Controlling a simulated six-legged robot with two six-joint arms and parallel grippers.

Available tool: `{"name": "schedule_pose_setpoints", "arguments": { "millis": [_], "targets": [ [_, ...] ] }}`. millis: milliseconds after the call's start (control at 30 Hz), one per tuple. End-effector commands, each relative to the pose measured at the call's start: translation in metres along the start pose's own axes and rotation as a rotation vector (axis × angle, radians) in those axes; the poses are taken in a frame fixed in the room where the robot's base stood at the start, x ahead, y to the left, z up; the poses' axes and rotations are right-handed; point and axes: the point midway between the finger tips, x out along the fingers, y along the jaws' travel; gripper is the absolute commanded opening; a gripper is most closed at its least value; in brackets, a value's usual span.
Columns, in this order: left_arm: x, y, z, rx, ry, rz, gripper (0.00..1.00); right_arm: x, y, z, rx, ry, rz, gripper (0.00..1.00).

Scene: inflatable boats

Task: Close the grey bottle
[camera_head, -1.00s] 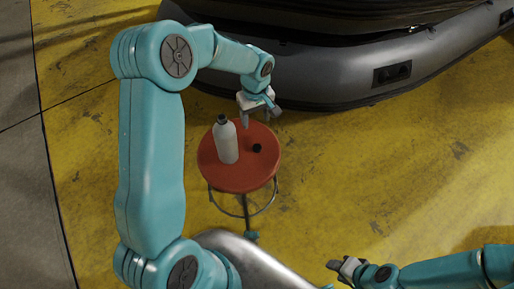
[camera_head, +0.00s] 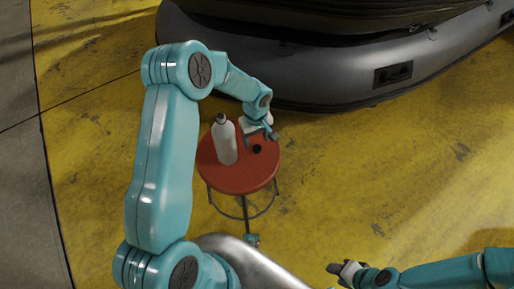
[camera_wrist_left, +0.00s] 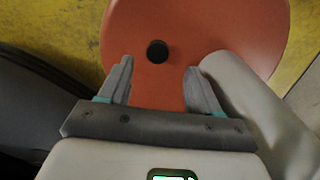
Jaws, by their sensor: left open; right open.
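The grey bottle (camera_head: 225,142) stands upright on a red round stool (camera_head: 236,180). Its top looks dark in the head view. A small black cap (camera_head: 257,148) lies on the stool to the right of the bottle. In the left wrist view the cap (camera_wrist_left: 157,51) lies on the seat beyond the fingertips, between their lines, and the bottle (camera_wrist_left: 250,95) is at the right, close beside the right finger. My left gripper (camera_head: 262,137) is open and empty above the stool by the cap; its fingers (camera_wrist_left: 158,80) are spread apart. My right gripper (camera_head: 340,268) is open and empty, away from the stool.
A large dark grey inflatable boat (camera_head: 330,85) lies behind the stool. The yellow floor (camera_head: 400,180) to the right of the stool is clear. The stool stands on thin metal legs.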

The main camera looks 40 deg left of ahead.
Motion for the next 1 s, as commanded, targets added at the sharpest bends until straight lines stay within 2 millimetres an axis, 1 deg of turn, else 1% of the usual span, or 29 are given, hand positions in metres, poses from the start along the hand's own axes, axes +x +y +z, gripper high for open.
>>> {"name": "schedule_pose_setpoints", "arguments": {
  "millis": [200, 300, 400, 700, 733, 767, 800, 867, 900, 1000],
  "targets": [
    [0.036, 0.003, 0.0, -0.001, -0.003, -0.003, 0.63, 0.007, 0.002, 0.0, 0.0, 0.0, 0.0, 0.43],
    [0.046, 0.003, 0.0, 0.0, -0.001, -0.001, 0.63, 0.008, 0.003, 0.0, 0.0, 0.0, 0.0, 0.43],
    [0.05, 0.003, 0.0, 0.0, -0.001, -0.001, 0.63, 0.008, 0.003, 0.0, 0.0, 0.0, 0.0, 0.43],
    [0.05, 0.003, 0.0, 0.0, -0.001, -0.001, 0.63, 0.008, 0.003, 0.0, 0.0, 0.0, 0.0, 0.43],
    [0.05, 0.003, 0.0, 0.0, -0.001, -0.001, 0.6, 0.008, 0.003, 0.0, 0.0, 0.0, 0.0, 0.43],
    [0.05, 0.003, 0.0, 0.0, -0.001, -0.001, 0.5, 0.008, 0.003, 0.0, 0.0, 0.0, 0.0, 0.43],
    [0.05, 0.003, 0.0, 0.0, -0.001, -0.001, 0.37, 0.008, 0.003, 0.0, 0.0, 0.0, 0.0, 0.43],
    [0.05, 0.003, 0.0, 0.0, -0.001, -0.001, 0.17, 0.008, 0.003, 0.0, 0.0, 0.0, 0.0, 0.43],
    [0.05, 0.003, 0.0, 0.0, -0.001, -0.001, 0.04, 0.008, 0.003, 0.0, 0.0, 0.0, 0.0, 0.43],
    [0.05, 0.003, 0.0, 0.0, -0.001, -0.001, 0.04, 0.008, 0.003, 0.0, 0.0, 0.0, 0.0, 0.43]
  ]
}}
